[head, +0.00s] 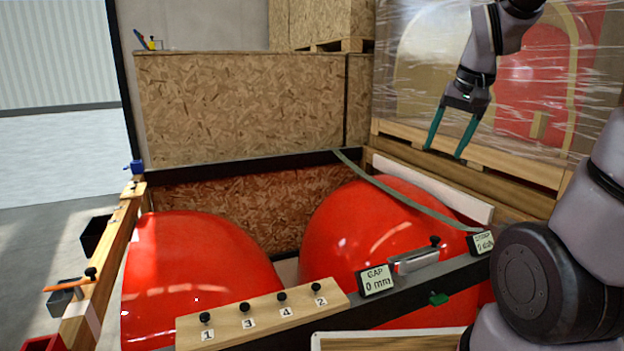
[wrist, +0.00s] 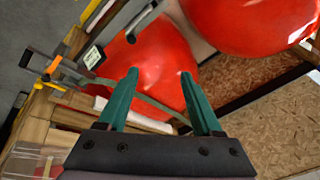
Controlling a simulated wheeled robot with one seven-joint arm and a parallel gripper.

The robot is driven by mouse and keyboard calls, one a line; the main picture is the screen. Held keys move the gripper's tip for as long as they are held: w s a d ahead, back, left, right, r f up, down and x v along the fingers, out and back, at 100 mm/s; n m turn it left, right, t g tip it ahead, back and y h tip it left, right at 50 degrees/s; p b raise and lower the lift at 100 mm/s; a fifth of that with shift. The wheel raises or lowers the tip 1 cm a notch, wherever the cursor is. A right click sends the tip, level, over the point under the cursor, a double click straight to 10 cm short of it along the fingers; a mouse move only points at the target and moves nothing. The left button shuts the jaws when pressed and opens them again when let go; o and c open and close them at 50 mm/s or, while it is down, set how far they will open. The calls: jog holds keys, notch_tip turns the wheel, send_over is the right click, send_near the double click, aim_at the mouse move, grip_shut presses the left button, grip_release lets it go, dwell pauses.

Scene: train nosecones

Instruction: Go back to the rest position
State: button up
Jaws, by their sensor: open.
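My gripper (head: 452,140) is raised at the upper right of the head view, in front of plastic-wrapped crates. Its two green fingers are spread apart and point down, with nothing between them. In the wrist view my gripper (wrist: 160,80) is open above a red nosecone (wrist: 145,60). The head view shows the right red nosecone (head: 385,235) with a grey-green strap (head: 400,195) across it, and the left red nosecone (head: 195,275). My gripper is apart from both nosecones and the strap.
A dark front rail carries a GAP 0 mm display (head: 376,281), a second display (head: 481,243) and a wooden board (head: 262,316) with numbered black knobs. A wooden side rail (head: 100,270) holds clamps. A chipboard crate (head: 240,105) stands behind. Wrapped crates (head: 540,165) stand behind my gripper.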

jog(key=s+a+r+t, duration=0.3)
jog(key=s+r, duration=0.4)
jog(key=s, duration=0.3)
jog(key=shift+s+a+y, duration=0.15)
jog(key=shift+a+y, duration=0.25)
dwell(1.2)
